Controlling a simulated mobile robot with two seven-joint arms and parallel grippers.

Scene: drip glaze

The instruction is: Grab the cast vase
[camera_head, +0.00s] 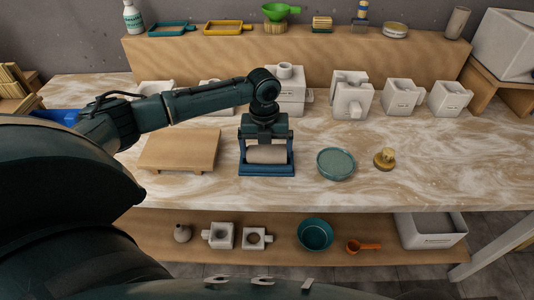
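A pale grey-beige cylinder (267,155), which looks like the cast vase, lies on its side in a blue cradle (267,171) on the marbled worktable. My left gripper (267,146) points down directly over it. Dark finger-like parts stand wide apart near the cylinder's two ends. They blend with the cradle's uprights, so I cannot tell whether they touch or grip the cylinder. The gripper body hides the space just behind it. My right gripper is not in view.
A wooden board (180,151) lies left of the cradle. A teal bowl (336,163) and a small brass-coloured object (384,158) stand to the right. White moulds (352,97) line the table's back. The table's right part is clear. A lower shelf holds a teal basin (315,235).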

